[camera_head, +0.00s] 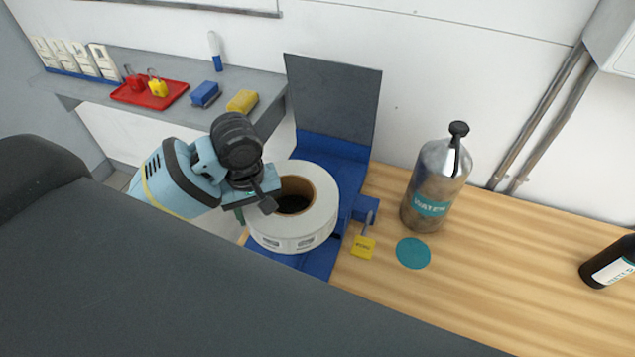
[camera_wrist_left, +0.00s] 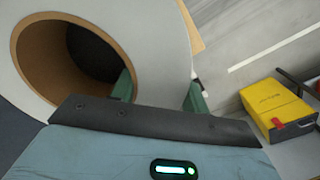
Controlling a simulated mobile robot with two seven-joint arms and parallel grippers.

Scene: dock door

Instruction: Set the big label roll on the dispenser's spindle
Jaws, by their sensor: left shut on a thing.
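The big label roll (camera_head: 318,215) is white with a brown cardboard core and printed labels on its side. It is in front of the blue dispenser (camera_head: 348,170), which has a dark grey upright plate. My left gripper (camera_head: 256,203) is shut on the roll's left wall. In the left wrist view the roll (camera_wrist_left: 150,35) fills the upper left. One green finger (camera_wrist_left: 124,86) is inside the core and the other is outside the wall. The spindle is hidden, and I cannot tell whether the roll is around it. My right gripper is not in view.
A yellow padlock (camera_head: 362,247) is at the dispenser's right side. A steel water bottle (camera_head: 436,185) and a teal disc (camera_head: 413,253) are to the right on the wooden bench (camera_head: 500,270). A grey shelf (camera_head: 130,70) holds a red tray (camera_head: 150,94).

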